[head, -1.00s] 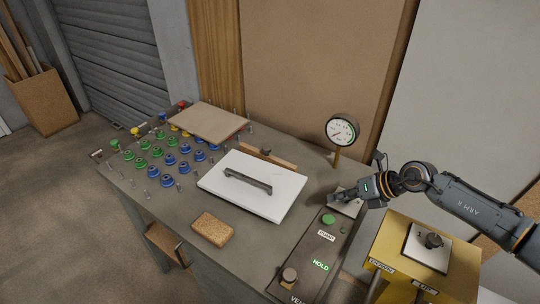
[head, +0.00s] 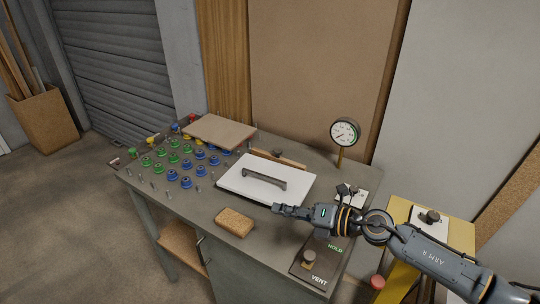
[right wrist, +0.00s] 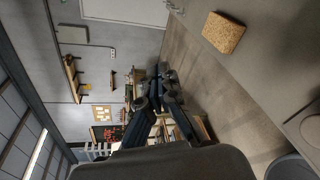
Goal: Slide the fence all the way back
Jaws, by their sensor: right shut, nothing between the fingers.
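A low wooden strip with a dark knob, apparently the fence (head: 296,164), lies on the bench behind a white plate (head: 240,184) with a dark handle. The plate hides part of its front side. My right gripper (head: 279,209) is shut and empty, in front of the plate's near right edge and apart from the fence. It also shows in the right wrist view (right wrist: 167,74), its fingers together with nothing between them. My left gripper is not in view.
A cork block (head: 234,222) lies left of my right gripper. Several blue and green knobs and pins stand at the bench's left, beside a brown board (head: 219,131). A pressure gauge (head: 345,132) rises at the back right. A yellow box (head: 459,232) stands at the right.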

